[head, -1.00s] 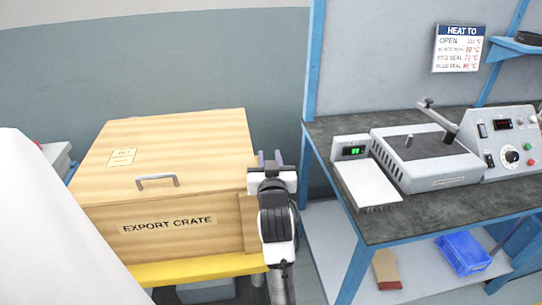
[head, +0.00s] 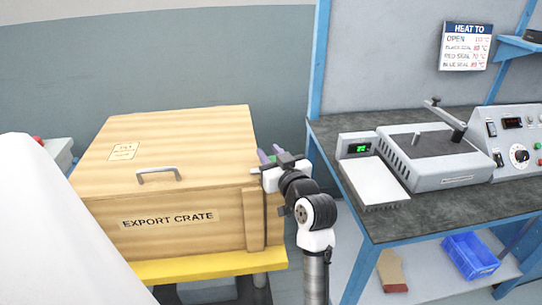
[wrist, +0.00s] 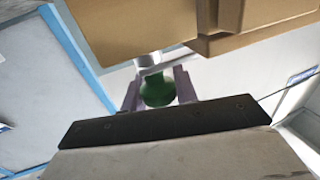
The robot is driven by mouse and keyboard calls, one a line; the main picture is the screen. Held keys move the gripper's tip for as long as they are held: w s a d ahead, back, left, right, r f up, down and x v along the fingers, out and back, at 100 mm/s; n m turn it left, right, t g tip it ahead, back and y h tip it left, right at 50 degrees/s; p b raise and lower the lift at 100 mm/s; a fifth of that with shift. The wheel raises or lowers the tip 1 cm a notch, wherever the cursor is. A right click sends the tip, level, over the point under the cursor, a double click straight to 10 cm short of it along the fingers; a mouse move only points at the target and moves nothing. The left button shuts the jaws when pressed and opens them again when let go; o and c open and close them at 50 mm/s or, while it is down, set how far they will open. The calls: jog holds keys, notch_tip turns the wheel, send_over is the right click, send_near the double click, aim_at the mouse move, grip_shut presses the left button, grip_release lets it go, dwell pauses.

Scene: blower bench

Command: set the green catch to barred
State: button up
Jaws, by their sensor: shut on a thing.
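The green catch (wrist: 157,89) shows in the wrist view as a rounded green knob on a pale stem, beside the crate's corner. My gripper (wrist: 158,92) is shut on it, with a purple finger on either side. In the head view my gripper (head: 270,158) is at the right side of the wooden export crate (head: 160,185), near its upper edge. Only a sliver of green shows there behind my wrist. The catch's setting and any markings are hidden.
The crate has a grey handle (head: 158,175) on its closed lid and rests on a yellow base (head: 205,266). A blue-framed bench (head: 415,221) with a heater unit (head: 435,158) stands close on the right. A narrow gap separates bench and crate.

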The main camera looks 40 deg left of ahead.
jog(key=o, duration=1)
jog(key=b+v, duration=0.3)
jog(key=v, duration=1.1)
